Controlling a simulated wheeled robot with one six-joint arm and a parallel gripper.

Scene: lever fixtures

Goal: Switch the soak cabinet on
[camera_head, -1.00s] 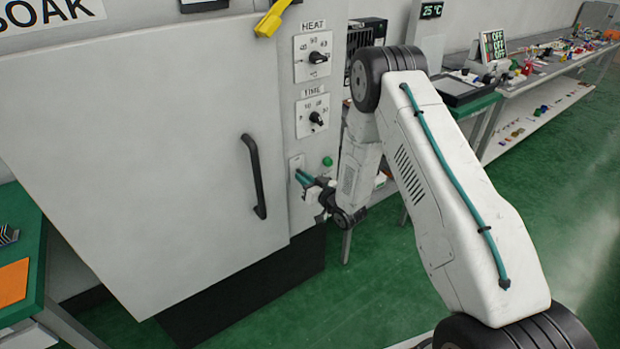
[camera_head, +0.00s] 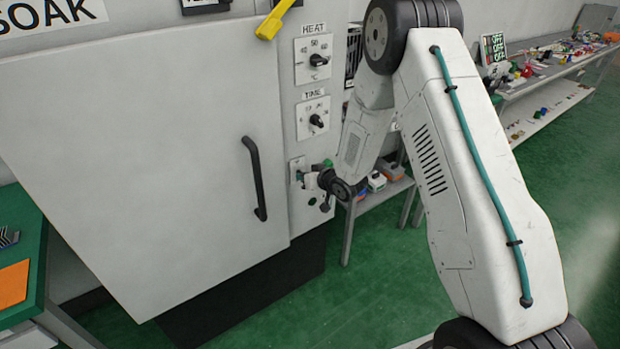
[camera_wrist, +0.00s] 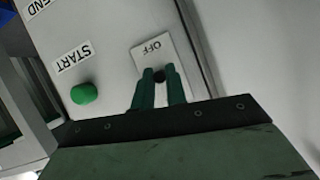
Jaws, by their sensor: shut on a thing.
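The soak cabinet (camera_head: 140,150) is a large pale cabinet with a SOAK sign and a black door handle (camera_head: 254,178). Its small switch plate (camera_head: 297,164) is on the narrow panel right of the door. In the wrist view the plate (camera_wrist: 152,50) reads OFF, upside down. My gripper (camera_head: 308,178) is at this plate in the head view. In the wrist view its teal fingers (camera_wrist: 160,88) are shut on the small black switch lever (camera_wrist: 159,75). The fingers hide the rest of the plate, and I cannot tell the lever's position.
A green START button (camera_wrist: 84,94) is close beside the fingers. HEAT (camera_head: 318,60) and TIME (camera_head: 316,120) knobs are above the switch. A yellow handle (camera_head: 275,20) sticks out at the top. A green-topped bench (camera_head: 22,220) is at left.

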